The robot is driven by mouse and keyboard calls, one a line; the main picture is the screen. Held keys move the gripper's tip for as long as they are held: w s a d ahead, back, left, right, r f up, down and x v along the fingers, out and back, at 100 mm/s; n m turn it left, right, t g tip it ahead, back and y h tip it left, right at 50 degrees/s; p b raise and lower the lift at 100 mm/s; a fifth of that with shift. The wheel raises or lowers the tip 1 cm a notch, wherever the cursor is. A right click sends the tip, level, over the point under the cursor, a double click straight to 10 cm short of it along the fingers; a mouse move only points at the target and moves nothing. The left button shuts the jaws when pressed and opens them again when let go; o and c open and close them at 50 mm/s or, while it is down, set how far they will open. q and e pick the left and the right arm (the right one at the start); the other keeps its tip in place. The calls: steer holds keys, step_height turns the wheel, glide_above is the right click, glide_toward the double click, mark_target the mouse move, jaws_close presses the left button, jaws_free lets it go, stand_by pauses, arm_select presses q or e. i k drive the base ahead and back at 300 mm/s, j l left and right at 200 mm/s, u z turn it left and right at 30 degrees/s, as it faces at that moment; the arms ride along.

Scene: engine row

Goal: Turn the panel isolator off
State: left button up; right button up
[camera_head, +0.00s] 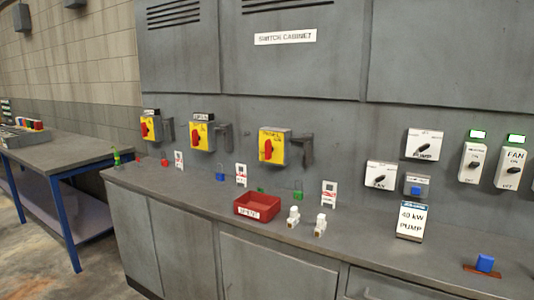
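Three isolators with red handles on yellow plates are on the grey switch cabinet (300,92): a left one (151,127), a middle one (203,136) and a right one (274,147). Each has a small label near its top, too small to read surely, so I cannot tell which is the panel isolator. The red handles look roughly upright. A dark grey bracket sticks out at the right of each isolator. Neither of my grippers is in view.
On the counter (180,198) are a red tray (258,206), two white pieces (293,217), padlocks, tags and a "40 kW PUMP" sign (410,219). Pump and fan switches (425,145) are at the right. A blue-legged workbench (60,148) stands at the left.

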mark_target(269, 149)
steer(key=i+j, duration=0.25)
steer(key=j, duration=0.2)
steer(key=i+j, duration=0.25)
steer(key=j, duration=0.15)
steer(key=i+j, duration=0.25)
steer(key=j, duration=0.2)
steer(key=i+j, duration=0.25)
steer(key=j, duration=0.2)
